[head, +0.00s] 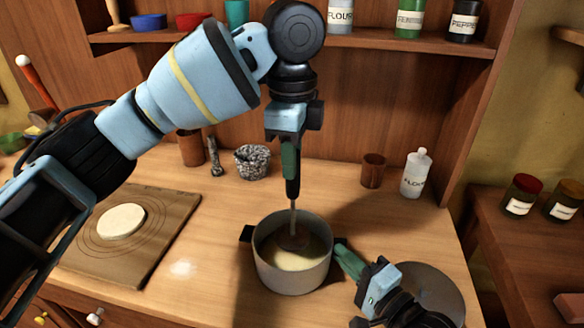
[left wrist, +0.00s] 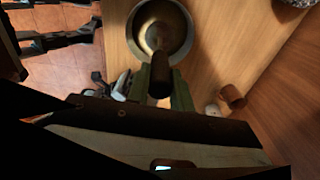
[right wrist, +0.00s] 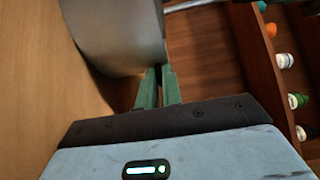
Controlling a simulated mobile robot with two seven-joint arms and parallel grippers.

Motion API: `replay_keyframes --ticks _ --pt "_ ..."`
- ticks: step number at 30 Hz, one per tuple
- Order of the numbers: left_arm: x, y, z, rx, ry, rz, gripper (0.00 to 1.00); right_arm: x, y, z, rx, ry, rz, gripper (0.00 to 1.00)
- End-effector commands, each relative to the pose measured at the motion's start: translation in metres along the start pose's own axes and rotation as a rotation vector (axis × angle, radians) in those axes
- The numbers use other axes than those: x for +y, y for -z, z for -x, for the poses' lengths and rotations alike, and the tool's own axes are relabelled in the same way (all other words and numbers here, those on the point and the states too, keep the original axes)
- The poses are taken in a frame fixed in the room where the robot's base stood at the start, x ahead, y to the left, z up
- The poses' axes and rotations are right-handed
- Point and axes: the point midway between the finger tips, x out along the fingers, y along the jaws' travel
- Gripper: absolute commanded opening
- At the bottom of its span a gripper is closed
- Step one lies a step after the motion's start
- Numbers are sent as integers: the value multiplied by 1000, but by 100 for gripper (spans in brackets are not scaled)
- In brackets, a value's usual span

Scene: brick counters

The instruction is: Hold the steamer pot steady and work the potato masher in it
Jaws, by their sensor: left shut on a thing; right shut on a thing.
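The grey steamer pot (head: 291,275) stands upright on the wooden counter with pale yellow mash (head: 300,259) inside. My left gripper (head: 290,172) is above the pot, shut on the dark handle of the potato masher (head: 293,188). The masher is upright and its head is down in the pot, at the mash. In the left wrist view the masher handle (left wrist: 159,82) sits between the green fingers, with the pot (left wrist: 187,38) beyond. My right gripper (head: 346,255) is shut on the pot's right side handle. In the right wrist view the fingers (right wrist: 157,85) meet at the pot wall (right wrist: 115,35).
A board (head: 150,255) with a round of dough (head: 121,221) lies at the left. A stone mortar (head: 252,162), a brown cup (head: 373,170) and a white bottle (head: 416,174) stand behind the pot. A round grey lid-like disc (head: 436,290) lies at the right, partly under my right arm.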

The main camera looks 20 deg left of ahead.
Motion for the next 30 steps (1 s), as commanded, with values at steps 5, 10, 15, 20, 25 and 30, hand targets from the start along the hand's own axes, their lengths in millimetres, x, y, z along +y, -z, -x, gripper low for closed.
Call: replay_keyframes --ticks 5,10,15,20,25,30 --pt "0 0 16 -1 2 -1 0 0 0 0 0 -1 1 0" --pt "0 0 29 0 2 -1 0 0 0 0 0 -1 1 0" --pt "0 0 32 0 0 -1 0 0 0 0 0 -1 1 0" --pt "0 0 32 0 0 -1 0 0 0 0 0 -1 1 0" --pt "0 0 32 0 0 -1 0 0 0 0 0 -1 1 0" --pt "0 0 32 0 0 -1 0 0 0 0 0 -1 1 0"
